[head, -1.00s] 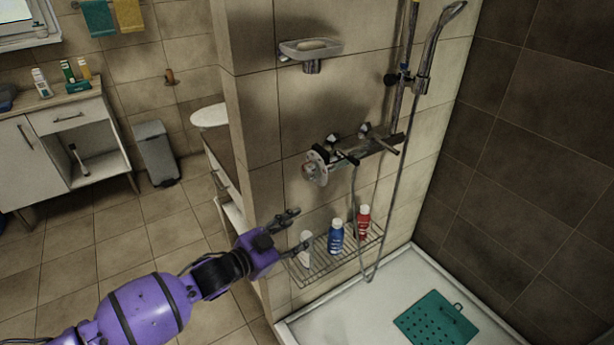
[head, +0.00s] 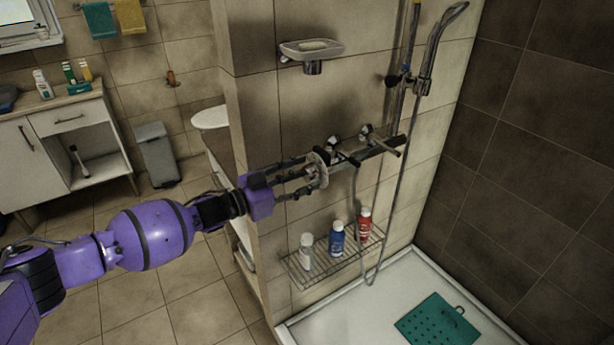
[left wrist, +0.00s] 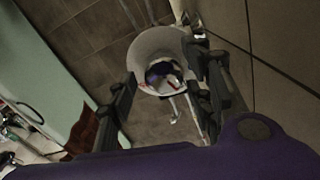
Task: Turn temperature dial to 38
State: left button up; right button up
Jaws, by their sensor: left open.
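The temperature dial (head: 318,170) is a round disc with a pale rim on the left end of the metal shower mixer bar (head: 372,148). In the left wrist view the dial (left wrist: 146,50) faces me as a pale ring with a dark centre, between the fingers. Its numbers are too small to read. My left gripper (head: 300,178) is open, with its fingers pointing right at the dial, one finger above and one below it. In the left wrist view my left gripper (left wrist: 165,95) shows a finger on each side. I cannot tell whether they touch the dial. My right gripper is not in view.
A wire shelf (head: 300,278) below holds a white bottle (head: 306,252), a blue bottle (head: 337,238) and a red bottle (head: 364,225). A soap dish (head: 312,48) is above. The shower hose (head: 386,240) hangs right of the dial. The tiled wall is close behind.

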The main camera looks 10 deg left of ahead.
pick_arm(q)
jog(key=shift+x, duration=0.8)
jog(key=shift+f, duration=0.1)
jog(key=c, duration=1.1)
